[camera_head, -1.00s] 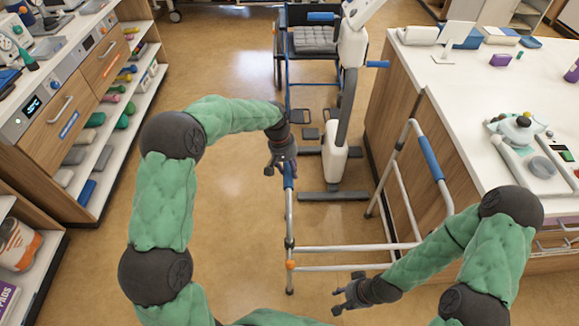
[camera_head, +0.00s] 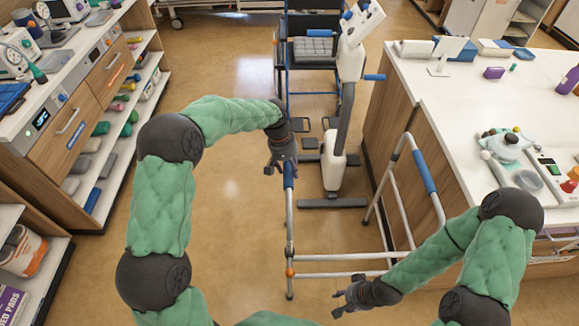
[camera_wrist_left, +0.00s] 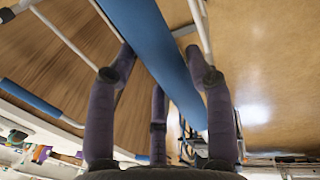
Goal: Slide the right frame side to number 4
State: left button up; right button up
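A silver walking frame with blue handgrips stands on the floor ahead of me. Its right side (camera_head: 392,184) stands near the wooden counter front, with the blue grip (camera_head: 424,171) on top. Its left side (camera_head: 289,225) is seen almost edge-on. My left gripper (camera_head: 282,172) is at the left blue grip. In the left wrist view that blue grip (camera_wrist_left: 155,50) runs between my spread fingers, which look open around it; contact is unclear. My right gripper (camera_head: 340,300) is open and empty, low beside the frame's lower crossbars (camera_head: 345,257). No number scale is readable.
A white-topped counter (camera_head: 465,110) with devices stands close to the frame's right side. Shelving (camera_head: 110,165) lines the left. The floor (camera_head: 235,230) left of the frame is clear.

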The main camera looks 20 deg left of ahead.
pick_arm(q)
jog(key=shift+o, duration=0.4)
jog(key=shift+r, duration=0.1)
notch_tip(320, 180, up, 12)
jog(key=a, duration=0.2)
jog(key=shift+s+f, duration=0.2)
jog(key=shift+s, duration=0.15)
jog(key=shift+a, duration=0.15)
